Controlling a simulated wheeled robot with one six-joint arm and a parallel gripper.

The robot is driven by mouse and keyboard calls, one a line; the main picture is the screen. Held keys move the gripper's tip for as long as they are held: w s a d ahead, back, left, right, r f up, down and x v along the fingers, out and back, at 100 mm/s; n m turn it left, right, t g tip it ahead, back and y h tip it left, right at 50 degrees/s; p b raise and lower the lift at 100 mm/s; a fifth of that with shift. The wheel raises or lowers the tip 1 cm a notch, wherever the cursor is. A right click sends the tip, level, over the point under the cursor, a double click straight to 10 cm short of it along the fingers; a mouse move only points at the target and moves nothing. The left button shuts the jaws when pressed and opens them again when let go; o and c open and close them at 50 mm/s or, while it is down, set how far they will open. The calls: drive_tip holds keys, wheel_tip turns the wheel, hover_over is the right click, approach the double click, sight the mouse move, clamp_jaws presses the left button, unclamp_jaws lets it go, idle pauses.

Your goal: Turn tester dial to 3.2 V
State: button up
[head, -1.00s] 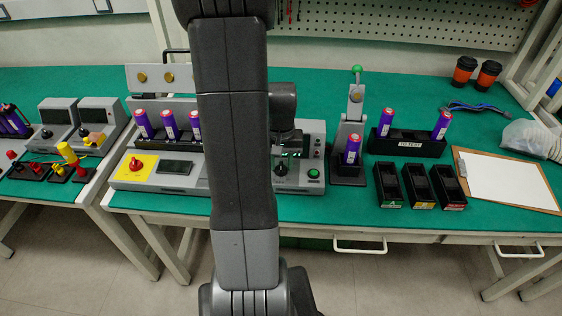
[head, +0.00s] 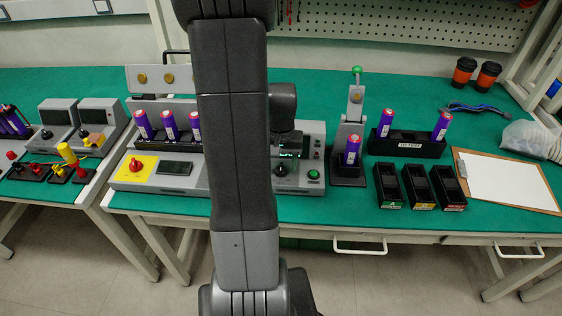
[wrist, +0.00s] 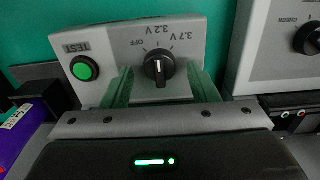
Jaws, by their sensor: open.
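The tester (head: 312,150) is a grey box on the green bench, partly hidden behind my arm. Its black dial (wrist: 158,71) is in the middle of the wrist view, with OFF, 3.2 V and 3.7 V marked around its upper side. A light line on the dial points roughly up; I cannot tell exactly which mark it meets. My gripper (wrist: 161,88) is open, with one finger left and one right of the dial and a gap on each side. The dial also shows in the head view (head: 281,170), beside the green button (head: 313,174).
A green TEST button (wrist: 85,68) lies left of the dial. A second grey unit with a knob (wrist: 311,39) stands at right. A lever press (head: 350,150) holding a purple cell, a cell rack (head: 406,147) and black bins (head: 420,187) stand right of the tester.

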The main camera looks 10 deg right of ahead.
sight(281, 166)
drive_tip(key=shift+r, duration=0.1)
wheel_tip(281, 166, up, 14)
drive_tip(key=p, duration=0.1)
drive_tip(key=shift+f, duration=0.2)
idle(0.4)
wheel_tip(281, 166, down, 14)
drive_tip(key=shift+r+b, duration=0.1)
drive_tip(key=shift+b, duration=0.4)
idle(0.3)
